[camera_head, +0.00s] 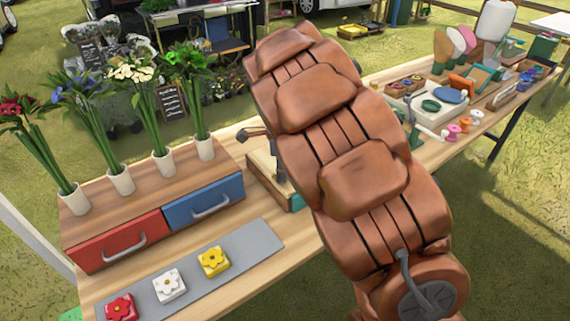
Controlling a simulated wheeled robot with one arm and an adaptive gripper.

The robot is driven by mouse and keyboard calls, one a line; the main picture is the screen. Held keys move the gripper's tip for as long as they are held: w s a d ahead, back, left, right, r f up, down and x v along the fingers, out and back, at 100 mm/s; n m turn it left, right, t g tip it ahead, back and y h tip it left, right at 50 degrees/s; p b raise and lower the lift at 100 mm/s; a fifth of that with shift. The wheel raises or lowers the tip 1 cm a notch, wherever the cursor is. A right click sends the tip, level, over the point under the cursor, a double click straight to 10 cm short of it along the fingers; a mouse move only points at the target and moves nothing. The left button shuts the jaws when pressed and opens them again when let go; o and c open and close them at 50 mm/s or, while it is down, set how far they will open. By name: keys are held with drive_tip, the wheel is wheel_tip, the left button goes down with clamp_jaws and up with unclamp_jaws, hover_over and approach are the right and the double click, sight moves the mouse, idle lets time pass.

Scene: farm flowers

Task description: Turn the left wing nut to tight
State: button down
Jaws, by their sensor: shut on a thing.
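A wooden board or box with a green lower edge (262,168) stands on the table right of the drawer unit. My brown padded arm crosses in front and hides most of it. A small dark grey part (250,133) sticks out at the board's far left edge; I cannot tell whether it is a wing nut. Another grey bit shows at the arm's edge, too covered to name. No wing nut can be made out clearly. My gripper is hidden behind my arm.
A drawer unit with a red drawer (120,242) and a blue drawer (204,202) carries several flower vases. A grey mat (243,240) holds three flower blocks. A white tray (425,118), spools (465,125) and tools crowd the table's right side.

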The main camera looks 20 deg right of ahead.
drive_tip(key=m+p, duration=0.1)
drive_tip(key=m, duration=0.1)
drive_tip(key=m+p, duration=0.1)
drive_tip(key=m, duration=0.1)
drive_tip(key=m+p, duration=0.1)
drive_tip(key=m, duration=0.1)
drive_tip(key=shift+w+r+m+p, duration=0.25)
drive_tip(key=shift+m+p, duration=0.05)
drive_tip(key=m+p, duration=0.2)
drive_tip(key=m, duration=0.1)
drive_tip(key=shift+f, duration=0.1)
drive_tip(key=shift+m+p, duration=0.3)
drive_tip(key=shift+m, duration=0.5)
drive_tip(key=shift+f, duration=0.15)
drive_tip(key=shift+d, duration=0.1)
drive_tip(key=c, duration=1)
unclamp_jaws()
drive_tip(key=shift+s, duration=0.1)
